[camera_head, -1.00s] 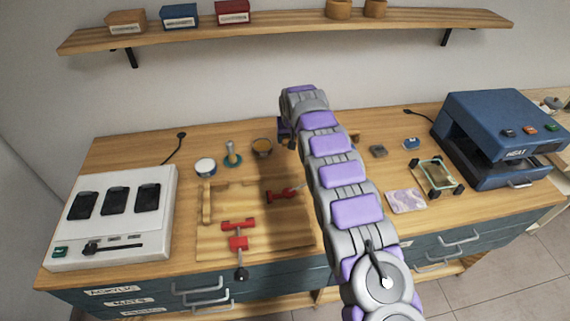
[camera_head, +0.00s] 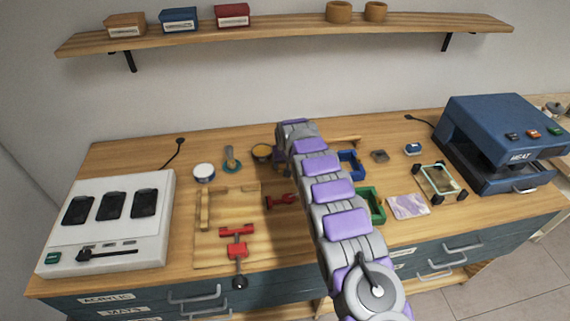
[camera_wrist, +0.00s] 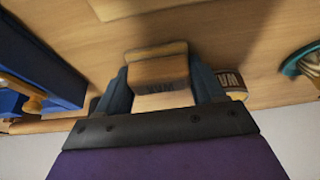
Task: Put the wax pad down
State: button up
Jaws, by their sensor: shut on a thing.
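In the head view my gripper (camera_head: 282,162) is low over the back middle of the bench (camera_head: 340,135), and the pad is hidden by my arm. A round tin (camera_head: 261,152) stands just left of my gripper; in the wrist view a labelled tin (camera_wrist: 232,82) is close beside the right finger.
A teal-based hand tool (camera_head: 232,160) and a white-lidded jar (camera_head: 204,172) stand further left. A blue tray (camera_head: 350,165) and a green tray (camera_head: 372,206) are right of my arm. A wooden jig board (camera_head: 225,255) with red clamps lies in front. A blue heat press (camera_head: 500,130) stands far right.

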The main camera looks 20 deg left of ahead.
jog(key=shift+d+r, duration=0.1)
jog(key=shift+d, duration=0.15)
jog(key=shift+s+f, duration=0.1)
jog(key=shift+f, duration=0.25)
